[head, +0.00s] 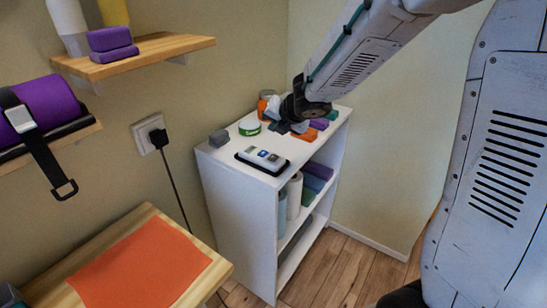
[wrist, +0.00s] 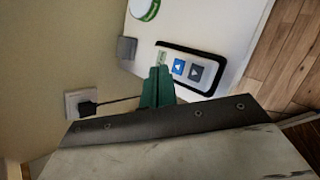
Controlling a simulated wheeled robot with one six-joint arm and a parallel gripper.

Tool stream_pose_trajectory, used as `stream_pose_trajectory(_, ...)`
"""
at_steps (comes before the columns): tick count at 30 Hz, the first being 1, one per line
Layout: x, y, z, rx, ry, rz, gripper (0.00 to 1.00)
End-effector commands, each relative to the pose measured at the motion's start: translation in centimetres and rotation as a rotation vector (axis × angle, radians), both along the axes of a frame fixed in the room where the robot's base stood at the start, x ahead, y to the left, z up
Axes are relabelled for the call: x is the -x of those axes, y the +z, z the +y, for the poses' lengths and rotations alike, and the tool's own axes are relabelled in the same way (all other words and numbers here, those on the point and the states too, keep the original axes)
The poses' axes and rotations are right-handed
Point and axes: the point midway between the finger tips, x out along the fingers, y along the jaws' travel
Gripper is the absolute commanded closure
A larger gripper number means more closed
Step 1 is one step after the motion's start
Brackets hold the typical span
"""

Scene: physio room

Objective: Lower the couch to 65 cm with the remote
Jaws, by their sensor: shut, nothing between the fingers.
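The remote (head: 262,157) is a light handset in a black holder on top of the white shelf unit. The display figures are too small to read. My gripper (head: 281,127) is over the shelf top, behind the remote in the head view. In the wrist view its green fingertips (wrist: 157,72) are closed together and overlap the display end of the remote; I cannot tell whether they touch it. The couch is not recognisable in either view.
A grey block (head: 219,138), a green-and-white tub (head: 249,126) and an orange block (head: 304,134) share the white shelf top (head: 228,157). A wall socket (head: 150,134) with a plug and cable is to the left. A wooden table (head: 205,245) with an orange mat is nearer.

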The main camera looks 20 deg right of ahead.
Motion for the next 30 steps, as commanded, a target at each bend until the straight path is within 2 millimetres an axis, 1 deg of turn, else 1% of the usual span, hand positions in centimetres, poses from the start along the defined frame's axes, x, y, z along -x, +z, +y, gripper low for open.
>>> stream_pose_trajectory(10,0.0,-2.9,0.0,0.000,-0.004,0.002,1.00)
stream_pose_trajectory(18,0.0,-5.9,0.0,-0.002,-0.002,0.003,1.00)
stream_pose_trajectory(21,0.0,-6.8,0.0,-0.001,-0.001,0.002,1.00)
stream_pose_trajectory(25,0.0,-7.4,0.0,0.001,-0.001,0.001,1.00)
stream_pose_trajectory(30,0.0,-7.6,0.0,0.002,-0.002,0.000,1.00)
